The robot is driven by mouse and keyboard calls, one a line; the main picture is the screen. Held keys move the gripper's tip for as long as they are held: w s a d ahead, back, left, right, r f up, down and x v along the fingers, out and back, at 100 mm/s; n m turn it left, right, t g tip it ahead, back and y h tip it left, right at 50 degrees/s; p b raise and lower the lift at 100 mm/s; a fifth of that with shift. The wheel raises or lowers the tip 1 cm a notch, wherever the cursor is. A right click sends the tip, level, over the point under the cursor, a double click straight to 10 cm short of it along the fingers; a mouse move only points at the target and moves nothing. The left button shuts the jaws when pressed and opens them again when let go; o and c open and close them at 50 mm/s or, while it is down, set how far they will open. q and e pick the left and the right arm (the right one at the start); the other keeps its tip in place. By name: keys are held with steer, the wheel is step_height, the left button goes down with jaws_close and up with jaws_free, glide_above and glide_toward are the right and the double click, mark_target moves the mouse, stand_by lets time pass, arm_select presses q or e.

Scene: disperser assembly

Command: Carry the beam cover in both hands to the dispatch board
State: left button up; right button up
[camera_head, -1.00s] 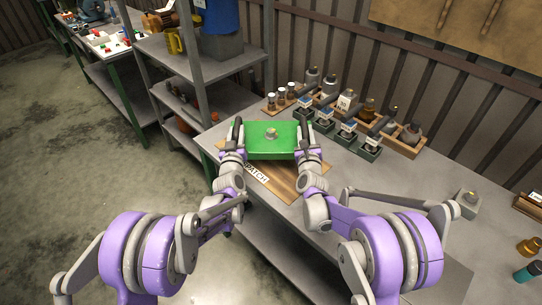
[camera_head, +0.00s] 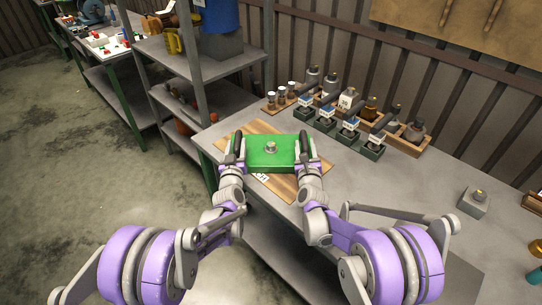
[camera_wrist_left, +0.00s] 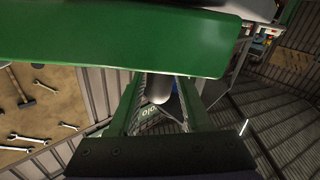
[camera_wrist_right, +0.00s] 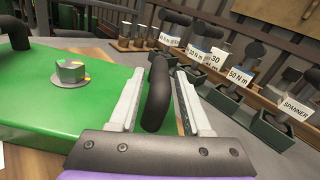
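The beam cover (camera_head: 270,160) is a green block with a grey bolt head on top and a dark handle at each end. It is over the wooden dispatch board (camera_head: 262,127), and its near edge hides part of the label. I cannot tell whether it touches the board. My left gripper (camera_head: 240,146) is at the left handle, and my right gripper (camera_head: 300,147) is at the right handle. In the right wrist view, the fingers straddle the black handle (camera_wrist_right: 157,95). In the left wrist view, the green cover (camera_wrist_left: 120,40) fills the top and partly hides the grip.
Torque tools in labelled green holders (camera_head: 348,128) stand right of the board, with jars and bottles in wooden racks behind. A grey shelf unit (camera_head: 200,65) stands at the left. A small grey block (camera_head: 474,203) sits on the table at right; the table between is clear.

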arm_select(q)
steer(key=shift+o, duration=0.8)
arm_select(e)
steer(key=shift+o, duration=0.8)
steer(key=shift+w, duration=0.1)
arm_select(q)
steer(key=s, duration=1.2)
arm_select(e)
steer(key=s, duration=1.2)
steer(key=shift+s+r, duration=0.1)
